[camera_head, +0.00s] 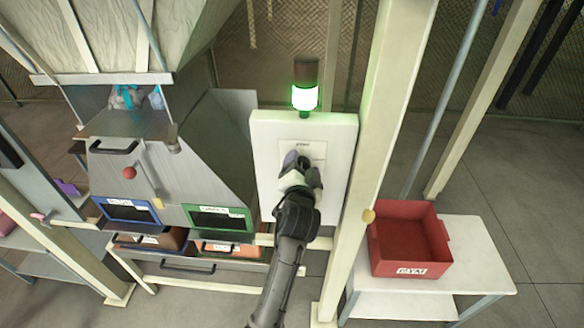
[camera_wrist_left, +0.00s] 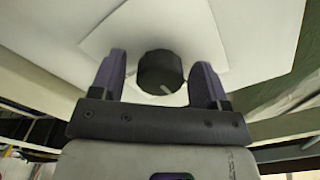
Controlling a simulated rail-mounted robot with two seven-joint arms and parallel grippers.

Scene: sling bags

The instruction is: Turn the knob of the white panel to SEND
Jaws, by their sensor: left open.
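The white panel (camera_head: 265,140) stands upright near the middle of the head view, with a small label plate (camera_head: 316,147) on its face. My left gripper (camera_head: 302,160) is in front of the panel and covers the knob in that view. In the left wrist view the round black knob (camera_wrist_left: 160,72) sits on the light plate, with a pale pointer mark at its lower right. My left gripper (camera_wrist_left: 160,85) is open, one finger on each side of the knob, with visible gaps. The label words are too small to read. My right gripper is not in view.
A signal lamp (camera_head: 305,97) glows green atop the panel. A cream post (camera_head: 375,130) stands just right of it. A red bin (camera_head: 405,240) sits on a white table (camera_head: 478,265) at the right. A grey metal machine (camera_head: 165,165) with framed openings stands at the left.

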